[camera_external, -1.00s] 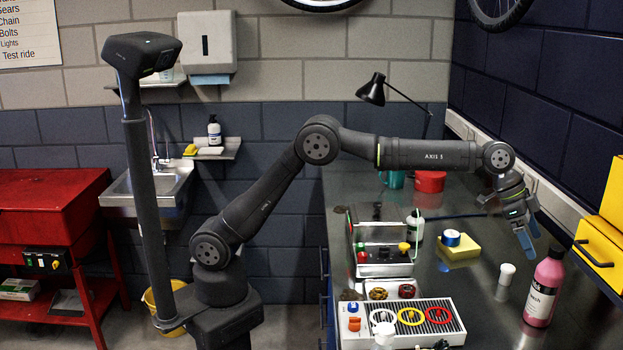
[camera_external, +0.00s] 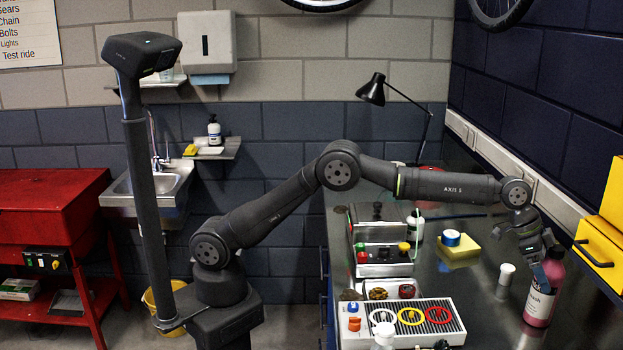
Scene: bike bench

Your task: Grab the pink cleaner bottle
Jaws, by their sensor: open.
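The pink cleaner bottle (camera_external: 541,303) stands upright on the dark bench at the right, with a dark cap and a white label. My gripper (camera_external: 543,272) is open at the upper part of the bottle. Its fingers overlap the bottle's left shoulder in the picture. I cannot tell whether they touch it or how far around it they reach.
A small white-capped bottle (camera_external: 506,274) stands just left of the pink bottle. A grey tray with coloured rings (camera_external: 440,316) is at the front. Yellow drawers (camera_external: 600,245) stand at the right.

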